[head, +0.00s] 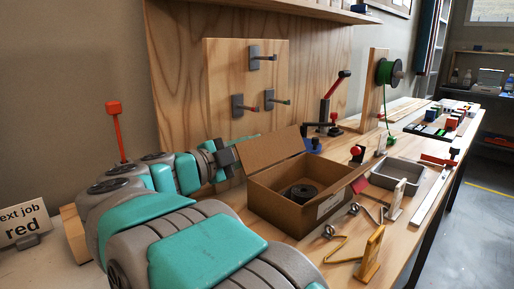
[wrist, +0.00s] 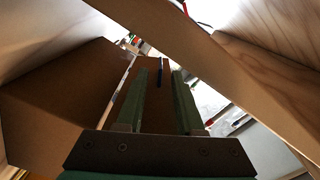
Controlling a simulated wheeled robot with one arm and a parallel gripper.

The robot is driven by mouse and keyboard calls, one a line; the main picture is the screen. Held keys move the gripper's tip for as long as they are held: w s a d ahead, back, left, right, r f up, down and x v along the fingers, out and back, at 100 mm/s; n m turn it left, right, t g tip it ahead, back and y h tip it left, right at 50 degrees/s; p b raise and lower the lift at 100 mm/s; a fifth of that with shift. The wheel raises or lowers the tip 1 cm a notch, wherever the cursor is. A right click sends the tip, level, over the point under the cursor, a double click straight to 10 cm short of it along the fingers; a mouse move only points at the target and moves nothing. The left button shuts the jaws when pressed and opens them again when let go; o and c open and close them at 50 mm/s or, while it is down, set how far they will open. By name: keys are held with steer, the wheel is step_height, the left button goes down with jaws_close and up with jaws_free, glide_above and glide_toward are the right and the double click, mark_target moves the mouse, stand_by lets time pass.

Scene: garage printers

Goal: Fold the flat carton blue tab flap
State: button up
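The brown carton (head: 285,217) stands open on the bench in the head view. Its large back panel (head: 262,158) stands up, and a dark spool lies inside. A red tab (head: 359,185) sticks out at its right end. A small blue piece (head: 313,146) shows behind its far right corner; I cannot tell if it belongs to the carton. My gripper (head: 226,157) is just behind and left of the raised panel. In the wrist view its green fingers (wrist: 162,98) are apart, with brown cardboard (wrist: 60,100) around and beyond them and a small dark blue strip (wrist: 160,72) past the tips.
A grey tray (head: 405,172), wire pieces and small wooden stands (head: 371,253) lie right of the carton. A wooden pegboard (head: 230,80) rises behind my arm. A green spool (head: 389,72) stands on a post farther back.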

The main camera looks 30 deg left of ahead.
steer(key=v, duration=0.6)
steer(key=shift+s+b, duration=0.25)
steer(key=shift+b, duration=0.1)
